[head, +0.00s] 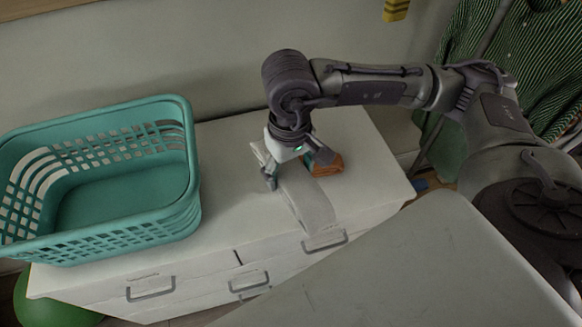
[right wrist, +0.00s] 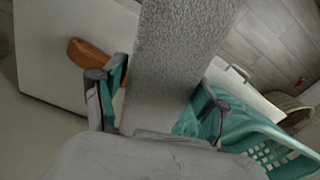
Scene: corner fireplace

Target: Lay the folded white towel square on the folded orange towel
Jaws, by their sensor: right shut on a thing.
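The folded white towel (head: 306,205) is a long pale strip. In the head view it slants over the cabinet top, its near end by the front edge. My right gripper (head: 291,172) points down with a finger on each side of it, shut on it. In the right wrist view, the towel (right wrist: 180,55) runs up between the fingers (right wrist: 157,92). The folded orange towel (head: 326,162) lies on the cabinet just right of the gripper, partly hidden; it also shows in the right wrist view (right wrist: 90,60). I cannot tell whether the towels touch. My left gripper is out of view.
A teal laundry basket (head: 180,218) stands on the left of the white cabinet (head: 375,180). Bare cabinet top lies right of the towels. A pale surface (head: 430,270) fills the near right. A wall runs behind; striped cloth (head: 510,45) hangs at right.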

